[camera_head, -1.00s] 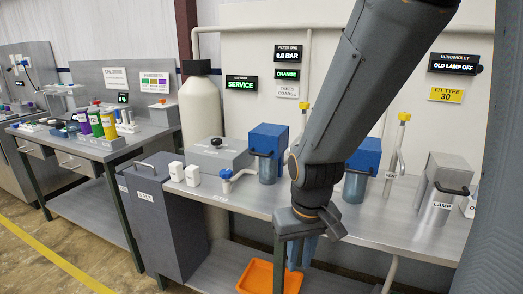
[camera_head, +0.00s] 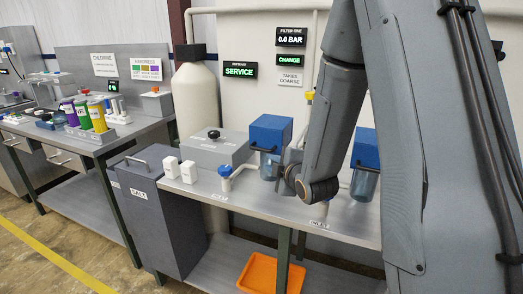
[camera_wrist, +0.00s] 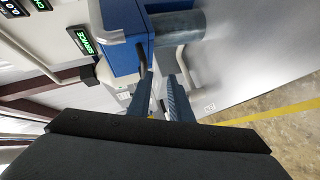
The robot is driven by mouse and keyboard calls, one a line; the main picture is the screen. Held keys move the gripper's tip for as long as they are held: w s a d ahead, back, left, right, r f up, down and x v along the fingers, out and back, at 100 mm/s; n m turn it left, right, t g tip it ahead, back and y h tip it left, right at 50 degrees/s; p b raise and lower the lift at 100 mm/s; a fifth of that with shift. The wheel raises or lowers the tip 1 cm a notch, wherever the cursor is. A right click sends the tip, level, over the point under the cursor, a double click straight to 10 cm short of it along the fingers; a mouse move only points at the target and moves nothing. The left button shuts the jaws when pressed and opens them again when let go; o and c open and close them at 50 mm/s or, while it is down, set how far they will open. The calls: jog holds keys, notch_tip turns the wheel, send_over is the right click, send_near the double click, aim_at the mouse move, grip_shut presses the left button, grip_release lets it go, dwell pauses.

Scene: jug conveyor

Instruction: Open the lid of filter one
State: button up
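Filter one is most likely the left blue box-headed housing (camera_head: 270,131), with a clear bluish bowl (camera_head: 269,166) below and a dark handle on its front. It stands under the FILTER ONE display (camera_head: 291,36), and its top looks shut. In the wrist view the blue housing (camera_wrist: 121,30) fills the upper middle, with its bowl (camera_wrist: 180,24) to the right. My gripper (camera_wrist: 164,84) shows two blue fingers apart with nothing seen between them, close to the housing. In the head view my wrist hides most of the gripper beside the bowl. Contact with the handle cannot be told.
A second blue housing (camera_head: 365,147) stands to the right, partly behind my arm. A blue-topped valve (camera_head: 225,176), white bottles (camera_head: 171,168) and a grey lidded box (camera_head: 214,149) stand left on the bench. An orange tray (camera_head: 267,271) lies below.

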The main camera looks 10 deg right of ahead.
aim_at(263, 151)
jog(key=shift+w+a+r+n+t+y+p, duration=0.15)
jog(key=shift+w+a+n+t+p, duration=0.2)
jog(key=shift+w, duration=1.1)
jog(key=shift+w+a+r+n+t+y+p, duration=0.1)
jog(key=shift+w+n+t+p, duration=0.25)
jog(key=shift+w, duration=1.05)
jog(key=shift+w+a+r+n+t+y+p, duration=0.15)
jog(key=shift+w+a+n+p, duration=0.25)
jog(key=shift+w, duration=1.05)
jog(key=shift+d, duration=0.15)
grip_shut()
